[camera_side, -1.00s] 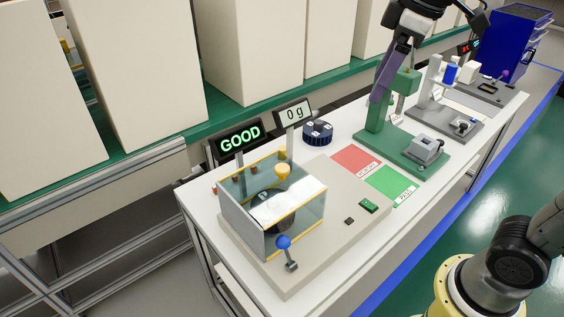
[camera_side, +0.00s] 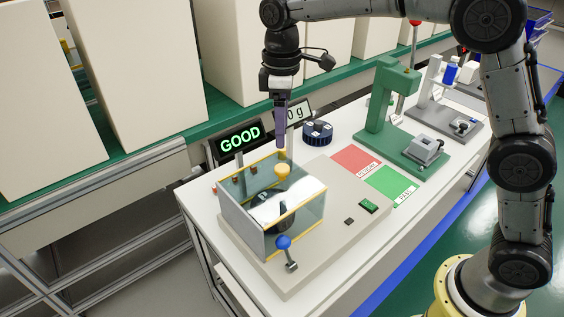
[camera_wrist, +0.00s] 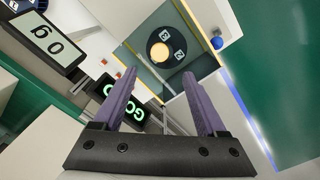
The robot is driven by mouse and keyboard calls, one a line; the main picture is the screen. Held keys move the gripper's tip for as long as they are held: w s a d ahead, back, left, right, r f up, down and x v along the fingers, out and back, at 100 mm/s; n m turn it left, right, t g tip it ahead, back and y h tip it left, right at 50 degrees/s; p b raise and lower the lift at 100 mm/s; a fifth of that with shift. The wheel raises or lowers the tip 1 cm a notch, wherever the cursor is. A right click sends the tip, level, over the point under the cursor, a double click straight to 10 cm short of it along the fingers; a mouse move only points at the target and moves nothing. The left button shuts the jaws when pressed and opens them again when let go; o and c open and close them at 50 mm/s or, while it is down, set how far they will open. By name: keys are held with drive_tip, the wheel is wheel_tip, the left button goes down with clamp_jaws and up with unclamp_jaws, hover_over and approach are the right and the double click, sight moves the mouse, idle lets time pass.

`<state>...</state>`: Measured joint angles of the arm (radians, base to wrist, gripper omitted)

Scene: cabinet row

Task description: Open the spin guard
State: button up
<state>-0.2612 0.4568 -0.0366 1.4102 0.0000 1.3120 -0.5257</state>
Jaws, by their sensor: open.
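The spin guard (camera_side: 300,228) is a clear box with yellow edges on a grey base, standing around a dark round turntable (camera_side: 265,217). A yellow round knob (camera_side: 282,171) shows at the guard; it also appears in the wrist view (camera_wrist: 159,52) over the turntable. A lever with a blue ball (camera_side: 283,242) stands at the guard's front; the ball shows in the wrist view (camera_wrist: 217,42). My gripper (camera_side: 281,147) points down above the guard's back part, near the knob. Its purple fingers are spread and empty in the wrist view (camera_wrist: 158,73). Contact with the knob cannot be told.
A lit GOOD display (camera_side: 240,142) and a scale display (camera_side: 299,113) stand close behind my gripper. A dark blue round holder (camera_side: 317,132), red pad (camera_side: 356,161), green pad (camera_side: 391,185) and green press (camera_side: 388,110) lie to the right.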

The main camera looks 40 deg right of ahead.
sight(282, 167)
wheel_tip(282, 167, down, 10)
drive_tip(key=shift+f, duration=0.15)
idle(0.3)
clamp_jaws()
idle(1.3)
